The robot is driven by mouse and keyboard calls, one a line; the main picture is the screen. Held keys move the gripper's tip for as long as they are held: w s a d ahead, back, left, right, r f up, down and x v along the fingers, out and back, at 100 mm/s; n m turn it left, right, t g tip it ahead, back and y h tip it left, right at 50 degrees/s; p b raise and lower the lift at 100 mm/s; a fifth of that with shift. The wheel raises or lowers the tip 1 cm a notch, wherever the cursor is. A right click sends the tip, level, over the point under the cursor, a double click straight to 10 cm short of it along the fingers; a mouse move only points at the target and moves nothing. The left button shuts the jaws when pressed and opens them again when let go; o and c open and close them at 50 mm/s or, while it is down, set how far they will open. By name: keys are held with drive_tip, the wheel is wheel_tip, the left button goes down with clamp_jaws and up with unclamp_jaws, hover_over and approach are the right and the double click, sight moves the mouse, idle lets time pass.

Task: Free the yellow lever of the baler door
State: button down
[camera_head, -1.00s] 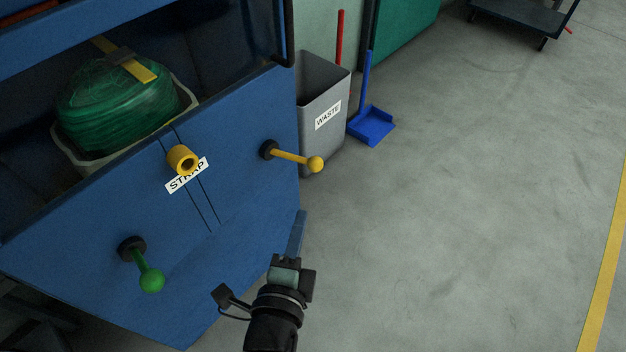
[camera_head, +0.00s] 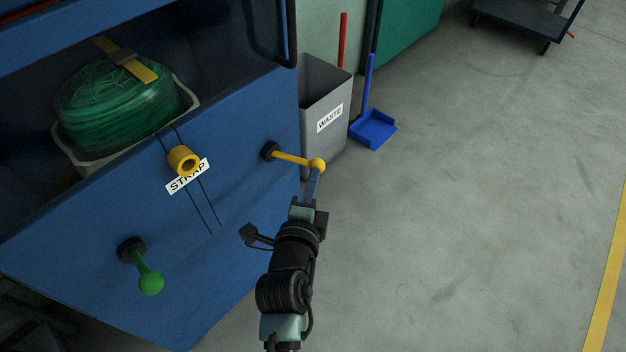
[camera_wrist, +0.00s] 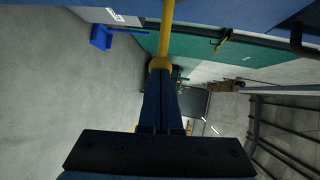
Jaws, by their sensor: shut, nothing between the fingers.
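The yellow lever (camera_head: 292,158) sticks out to the right from a black hub on the blue baler door (camera_head: 235,210) and ends in a round knob. My gripper (camera_head: 316,174) is shut, its fingertips at the knob from below in the head view. In the wrist view the shut fingers (camera_wrist: 161,88) reach up to the yellow knob (camera_wrist: 160,63), with the lever's rod (camera_wrist: 167,35) running on beyond it. Nothing is between the fingers. I cannot tell whether the fingertips touch the knob.
A grey waste bin (camera_head: 322,100) and a blue dustpan (camera_head: 373,129) stand behind the lever.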

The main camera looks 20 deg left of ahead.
drive_tip(key=shift+w+d+f+b, duration=0.1)
drive_tip(key=shift+w+d+b, duration=0.15)
drive_tip(key=shift+w, duration=0.25)
drive_tip(key=shift+w+d+b, duration=0.15)
drive_tip(key=shift+w+b, duration=0.2)
drive_tip(key=shift+w, duration=0.25)
drive_tip(key=shift+r, duration=0.2)
drive_tip(key=shift+d, duration=0.1)
